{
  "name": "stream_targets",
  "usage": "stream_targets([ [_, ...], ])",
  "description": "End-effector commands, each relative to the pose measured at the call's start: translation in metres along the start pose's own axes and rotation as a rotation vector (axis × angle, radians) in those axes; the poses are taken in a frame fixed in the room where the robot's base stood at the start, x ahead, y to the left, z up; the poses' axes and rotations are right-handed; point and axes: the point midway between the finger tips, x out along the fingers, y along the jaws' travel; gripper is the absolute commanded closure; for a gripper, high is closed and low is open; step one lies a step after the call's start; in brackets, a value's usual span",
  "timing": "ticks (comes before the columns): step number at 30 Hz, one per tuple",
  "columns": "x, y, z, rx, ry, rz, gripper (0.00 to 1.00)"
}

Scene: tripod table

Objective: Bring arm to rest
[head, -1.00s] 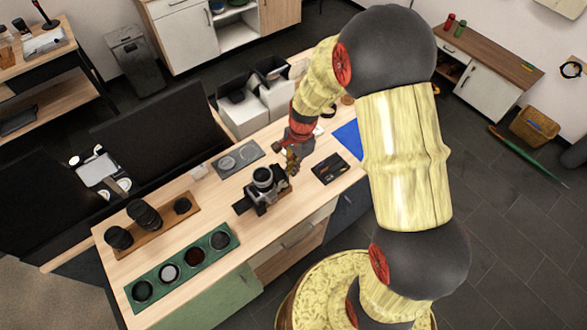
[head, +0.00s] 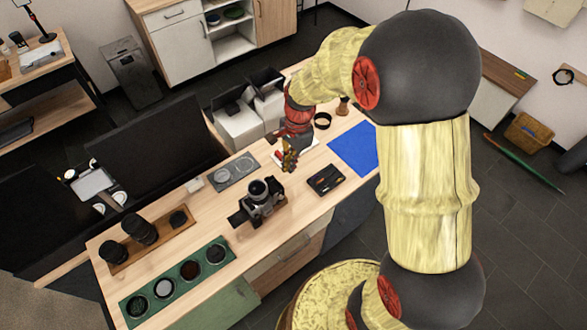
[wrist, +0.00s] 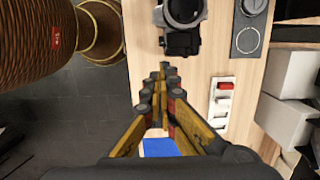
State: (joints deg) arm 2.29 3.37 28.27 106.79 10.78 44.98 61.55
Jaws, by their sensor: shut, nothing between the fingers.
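My gripper (head: 288,160) hangs above the wooden table (head: 212,212), behind and to the right of the black camera (head: 262,200). In the wrist view my gripper (wrist: 162,75) shows yellow and dark fingers drawn together at the tips, shut with nothing between them. The black camera (wrist: 182,18) lies ahead of the fingertips in that view, apart from them. My arm reaches up from the right of the head view, bends at a high elbow and comes down to the table.
A green tray (head: 187,266) with round filters and a wooden board (head: 178,235) with lenses lie at the table's left. A small black case (head: 326,180) and a blue sheet (head: 356,148) lie at right. White boxes (head: 240,128) stand at the back.

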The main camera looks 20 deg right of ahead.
Motion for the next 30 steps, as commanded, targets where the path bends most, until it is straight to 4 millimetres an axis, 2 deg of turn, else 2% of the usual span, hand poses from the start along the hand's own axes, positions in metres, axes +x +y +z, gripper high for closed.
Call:
stream_targets([
  [21, -0.005, 0.0, 0.003, -0.012, 0.0, 0.0, 1.0],
  [26, -0.004, 0.003, 0.003, -0.135, -0.002, 0.008, 1.0],
  [30, 0.003, 0.025, 0.007, -0.32, -0.014, 0.052, 1.0],
])
